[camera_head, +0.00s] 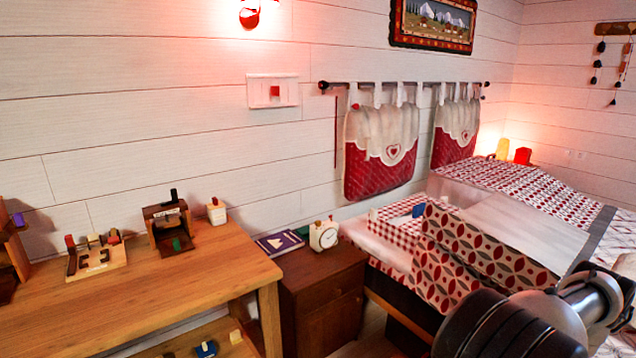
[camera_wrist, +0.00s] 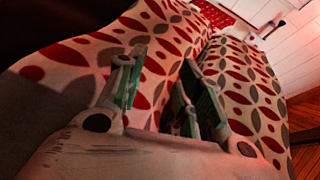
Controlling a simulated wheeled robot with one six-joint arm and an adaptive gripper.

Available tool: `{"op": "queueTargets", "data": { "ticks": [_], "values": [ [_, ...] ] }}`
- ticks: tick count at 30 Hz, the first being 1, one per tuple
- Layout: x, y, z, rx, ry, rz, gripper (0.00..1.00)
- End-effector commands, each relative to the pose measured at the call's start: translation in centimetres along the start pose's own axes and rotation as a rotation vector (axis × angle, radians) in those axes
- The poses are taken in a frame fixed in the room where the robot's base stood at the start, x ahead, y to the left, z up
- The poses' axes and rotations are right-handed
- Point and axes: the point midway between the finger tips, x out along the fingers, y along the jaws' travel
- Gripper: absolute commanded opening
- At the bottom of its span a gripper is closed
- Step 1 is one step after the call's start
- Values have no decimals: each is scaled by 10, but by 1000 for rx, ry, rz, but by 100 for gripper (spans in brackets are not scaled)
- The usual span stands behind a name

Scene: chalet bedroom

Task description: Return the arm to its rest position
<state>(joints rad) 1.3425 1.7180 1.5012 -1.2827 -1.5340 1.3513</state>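My arm (camera_head: 530,318) shows at the lower right of the head view as black and grey links, in front of the bed. My gripper (camera_wrist: 160,90) is seen in the wrist view, with its two fingers apart and nothing visible held between them. Patterned cushions or bedding (camera_wrist: 240,70) with red and grey leaf shapes lie just beyond the fingers. Whether the fingers touch the cloth cannot be told. The gripper's fingers do not show in the head view.
A bed with patterned pillows (camera_head: 455,262) fills the right. A dark nightstand (camera_head: 325,290) carries a white clock (camera_head: 323,235) and a purple book (camera_head: 278,243). A wooden desk (camera_head: 150,295) with small items stands at the left. Hanging cushions (camera_head: 375,165) are on the wall.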

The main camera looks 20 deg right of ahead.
Motion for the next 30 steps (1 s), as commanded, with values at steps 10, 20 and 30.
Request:
{"op": "queueTargets", "data": {
  "ticks": [10,20,30],
  "values": [
    [-40,98,21,-166,-20,435,35],
    [-126,85,-10,-399,-272,1076,35],
    [-146,-137,-1,-545,-682,1468,35]
  ]
}}
